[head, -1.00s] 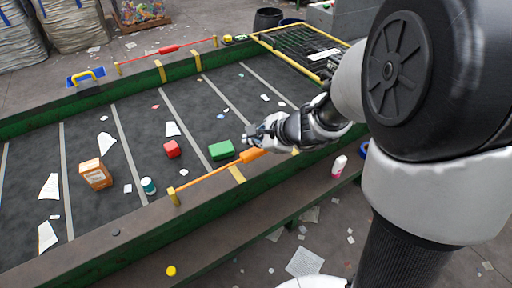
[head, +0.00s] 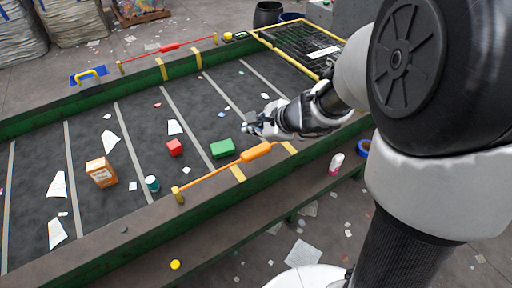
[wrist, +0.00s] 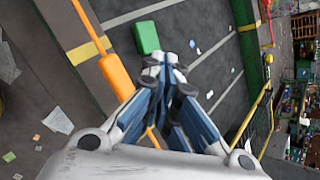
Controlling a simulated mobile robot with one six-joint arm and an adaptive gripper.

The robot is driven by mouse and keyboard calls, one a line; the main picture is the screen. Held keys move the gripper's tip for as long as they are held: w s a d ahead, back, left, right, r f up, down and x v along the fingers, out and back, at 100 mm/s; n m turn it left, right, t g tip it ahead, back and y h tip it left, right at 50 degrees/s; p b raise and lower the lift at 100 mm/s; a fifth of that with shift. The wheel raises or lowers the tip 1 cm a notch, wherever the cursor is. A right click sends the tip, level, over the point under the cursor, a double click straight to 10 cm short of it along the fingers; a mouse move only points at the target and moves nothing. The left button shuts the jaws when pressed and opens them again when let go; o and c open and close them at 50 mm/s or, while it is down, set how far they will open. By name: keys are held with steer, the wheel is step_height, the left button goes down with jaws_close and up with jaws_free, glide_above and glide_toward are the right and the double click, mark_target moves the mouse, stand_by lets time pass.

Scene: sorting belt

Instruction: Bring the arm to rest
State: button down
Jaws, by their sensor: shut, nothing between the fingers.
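My gripper (head: 250,124) is shut and empty, held above the near side of the belt, at the right of the head view. In the wrist view its fingertips (wrist: 165,62) meet, with nothing between them. A green block (head: 222,148) lies on the belt just below and left of the gripper in the head view; it also shows in the wrist view (wrist: 146,38). An orange handle (head: 257,151) on a bar along the belt's near edge lies below the gripper; in the wrist view it shows (wrist: 117,78) left of the fingers.
On the belt (head: 90,203) lie a red block (head: 175,147), an orange box (head: 101,172), a teal-topped can (head: 152,184) and paper scraps. A pink-and-white bottle (head: 336,164) stands on the near ledge. A yellow-framed grate (head: 300,48) is at the belt's far right end.

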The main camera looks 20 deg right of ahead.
stand_by(0.5)
steer(key=s+a+r+n+g, duration=0.2)
steer(key=s+a+r+n, duration=0.5)
steer(key=s+n, duration=0.35)
steer(key=s+d+n+h, duration=0.1)
steer(key=s+d+n, duration=0.1)
steer(key=s, duration=0.3)
steer(key=s+d+r+n+g+h, duration=0.1)
steer(key=s+d+n+h, duration=0.1)
steer(key=s+n, duration=0.3)
steer(key=s+d+n+h, duration=0.1)
steer(key=s+d+n, duration=0.2)
steer(key=s, duration=0.3)
steer(key=shift+s+d+r+h, duration=0.3)
steer(key=shift+d, duration=0.1)
